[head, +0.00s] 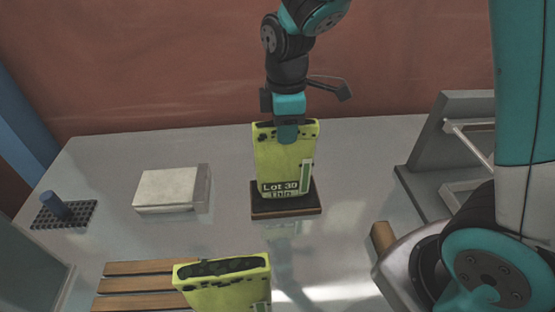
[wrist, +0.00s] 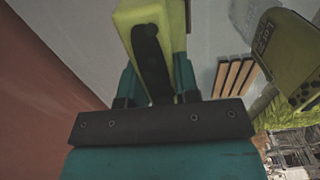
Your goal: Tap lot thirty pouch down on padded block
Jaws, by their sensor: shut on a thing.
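The lot thirty pouch (head: 283,165) is yellow-green, with a label that reads "Lot 30 Thin". It stands upright at the padded block (head: 262,213), a dark low pad with a brown edge. Its bottom appears at the pad's top; I cannot tell for certain whether it touches. My gripper (head: 288,133) is shut on the pouch's top edge from above. In the wrist view the held pouch (wrist: 155,50) extends away between the teal fingers, its dark top opening facing the camera.
A second yellow-green pouch (head: 225,288) stands at the front by a wooden slatted rack (head: 130,285). A pale box (head: 168,190) and a dark grid with a blue peg (head: 55,207) are at left. A grey frame (head: 440,145) stands at right.

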